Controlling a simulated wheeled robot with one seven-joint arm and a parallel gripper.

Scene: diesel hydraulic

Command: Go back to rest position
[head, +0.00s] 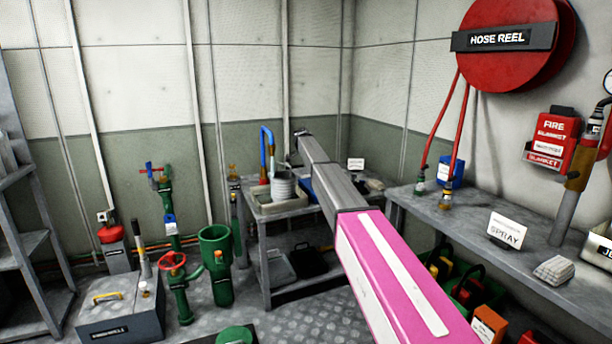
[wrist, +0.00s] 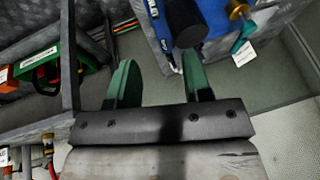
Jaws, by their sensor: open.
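My arm stretches from the lower right of the head view toward the back wall, with a pink and white link near and grey links beyond. My gripper (wrist: 158,78) shows in the wrist view with two green-padded fingers spread apart. Nothing is held between them. In the head view the far end of the arm is small and dark near the back corner, and its fingers cannot be made out. In the wrist view a blue thing (wrist: 165,30) and a black cylinder (wrist: 187,22) lie beyond the right finger. I cannot tell whether they touch it.
A back table (head: 290,210) holds a grey bucket (head: 283,188) and a sink-like tray. A grey bench (head: 470,215) runs along the right wall under the hose reel (head: 510,40). Green pipework (head: 217,265) and a grey box (head: 120,305) stand left. The patterned floor (head: 325,310) in between is open.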

